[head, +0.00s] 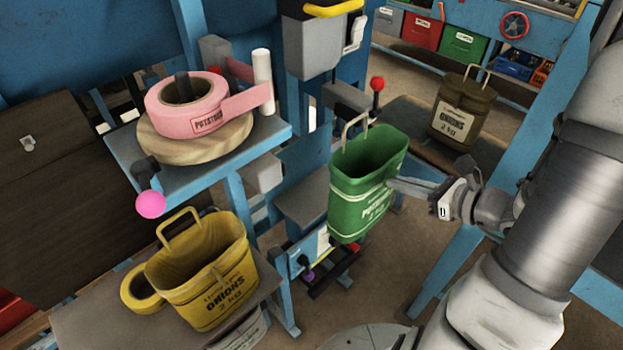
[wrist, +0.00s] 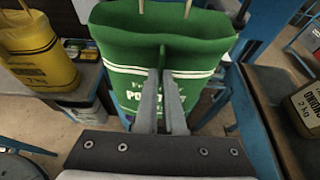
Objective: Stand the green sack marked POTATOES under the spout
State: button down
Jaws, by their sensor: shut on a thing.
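The green sack (head: 362,190) marked POTATOES is open at the top, with a pale handle, and hangs roughly upright, slightly tilted. My gripper (head: 395,184) is shut on its near right side wall. In the wrist view the green sack (wrist: 160,58) fills the upper middle, and my gripper (wrist: 163,85) pinches a fold of its wall below the rim. The sack is in the air, in front of a grey platform (head: 306,197) on the blue machine. The spout is probably the grey box (head: 312,45) with a yellow bar above and behind the sack; its outlet is not clear.
A yellow ONIONS sack (head: 205,272) and a yellow tape roll (head: 142,287) stand on a table at lower left. A pink tape roll (head: 187,107) lies on a wooden disc. A brown ONIONS sack (head: 462,112) stands on a bench at right. Blue posts (head: 447,272) flank the sack.

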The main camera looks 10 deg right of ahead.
jog(key=w+a+r+p+x, duration=0.1)
jog(key=r+p+x, duration=0.1)
jog(key=x, duration=1.5)
jog(key=shift+w+r, duration=0.3)
jog(key=shift+r, duration=0.3)
jog(key=shift+a+f, duration=0.1)
jog(key=shift+a, duration=0.05)
jog(key=shift+f, duration=0.15)
jog(key=c, duration=1)
grip_release()
jog(key=shift+r, duration=0.2)
